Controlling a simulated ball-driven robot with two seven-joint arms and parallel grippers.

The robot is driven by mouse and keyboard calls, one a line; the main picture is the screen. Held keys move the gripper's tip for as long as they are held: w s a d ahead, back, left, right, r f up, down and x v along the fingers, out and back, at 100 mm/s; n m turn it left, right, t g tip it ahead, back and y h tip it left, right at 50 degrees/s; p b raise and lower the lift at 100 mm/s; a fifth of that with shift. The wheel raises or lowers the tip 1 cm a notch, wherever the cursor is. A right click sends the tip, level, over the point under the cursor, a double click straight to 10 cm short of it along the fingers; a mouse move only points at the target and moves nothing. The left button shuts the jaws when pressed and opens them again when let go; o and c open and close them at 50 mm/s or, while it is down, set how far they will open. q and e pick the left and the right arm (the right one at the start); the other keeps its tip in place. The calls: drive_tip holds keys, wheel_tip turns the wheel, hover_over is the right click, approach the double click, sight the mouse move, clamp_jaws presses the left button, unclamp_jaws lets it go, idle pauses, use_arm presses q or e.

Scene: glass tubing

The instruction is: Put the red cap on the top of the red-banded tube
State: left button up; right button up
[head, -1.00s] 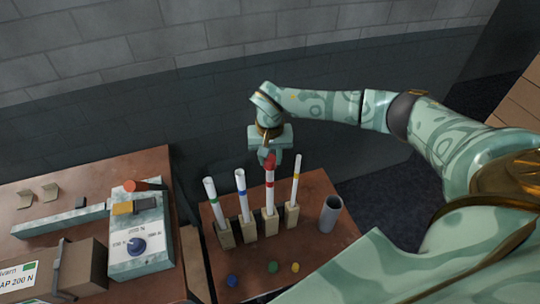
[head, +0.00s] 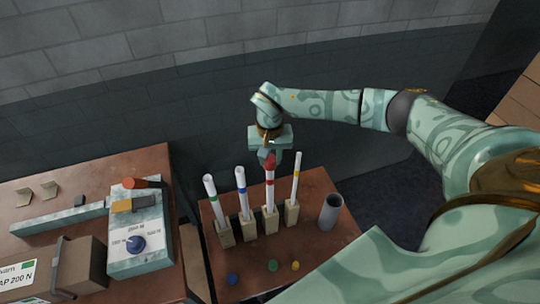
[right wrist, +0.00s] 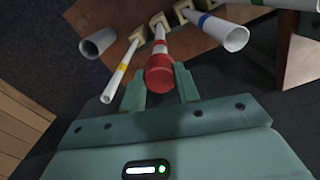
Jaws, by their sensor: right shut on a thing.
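The red cap (head: 270,161) sits at the upper end of the red-banded tube (head: 269,197), a white tube standing in a wooden block. In the right wrist view the cap (right wrist: 160,75) lies between the two fingers, in line with the tube and its red band (right wrist: 160,48). I cannot tell how far the cap is seated on the rim. My right gripper (head: 270,155) is shut on the cap from above; it also shows in the right wrist view (right wrist: 160,88). My left gripper is not in view.
A green-banded tube (head: 212,197) and a blue-banded tube (head: 242,192) stand to the left, a yellow-banded tube (head: 296,184) close to the right. A grey cup (head: 330,212) is farther right.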

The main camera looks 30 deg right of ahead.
drive_tip(key=o, duration=1.6)
drive_tip(key=shift+c, duration=0.2)
drive_tip(key=shift+r+p, duration=3.6)
drive_tip(key=shift+r, duration=0.45)
